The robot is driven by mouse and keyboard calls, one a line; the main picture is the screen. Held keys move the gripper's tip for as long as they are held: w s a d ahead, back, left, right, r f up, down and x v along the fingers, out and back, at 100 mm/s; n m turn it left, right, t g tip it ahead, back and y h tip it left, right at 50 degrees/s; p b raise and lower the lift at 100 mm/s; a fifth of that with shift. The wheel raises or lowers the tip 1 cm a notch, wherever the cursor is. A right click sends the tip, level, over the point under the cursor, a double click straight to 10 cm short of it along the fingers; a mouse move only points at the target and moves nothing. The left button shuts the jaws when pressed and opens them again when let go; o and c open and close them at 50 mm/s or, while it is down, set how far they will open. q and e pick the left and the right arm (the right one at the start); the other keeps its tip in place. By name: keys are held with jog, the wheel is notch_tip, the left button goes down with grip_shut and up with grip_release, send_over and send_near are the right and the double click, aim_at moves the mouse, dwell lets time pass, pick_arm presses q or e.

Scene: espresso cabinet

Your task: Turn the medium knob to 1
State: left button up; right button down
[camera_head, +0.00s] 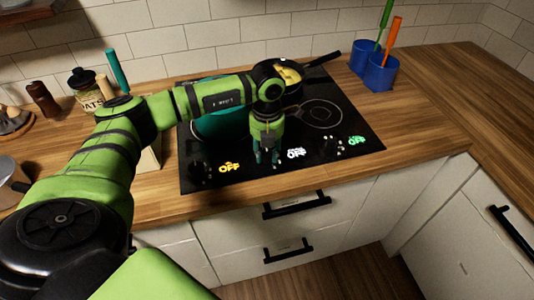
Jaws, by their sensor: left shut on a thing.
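The black cooktop (313,154) has a row of knobs along its front edge. My left gripper (266,159) points down at the middle knob position, left of a white "OFF" label (296,154). Its fingers are shut on the medium knob there, which they mostly hide. A black knob (200,171) beside a yellow "OFF" label (229,168) is to the left. Another black knob (330,147) beside a green "OFF" label (357,140) is to the right. My right gripper is not in view.
A teal pot (219,124) stands on the cooktop behind my left arm. A pan with yellow food (289,75) is at the back. Blue utensil holders (381,75) stand at the right. Wooden counter (430,105) is clear right of the cooktop.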

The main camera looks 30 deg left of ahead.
pick_arm(q)
jog(key=m+b, duration=0.2)
jog(key=m, duration=0.1)
jog(key=shift+f, duration=0.25)
jog(key=shift+r+m+b, duration=0.1)
jog(key=shift+m+b, duration=0.75)
jog(key=shift+m, duration=0.55)
jog(key=shift+s, duration=0.1)
jog(key=o, duration=1.1)
jog(key=shift+o, duration=0.2)
jog(key=shift+r, duration=0.1)
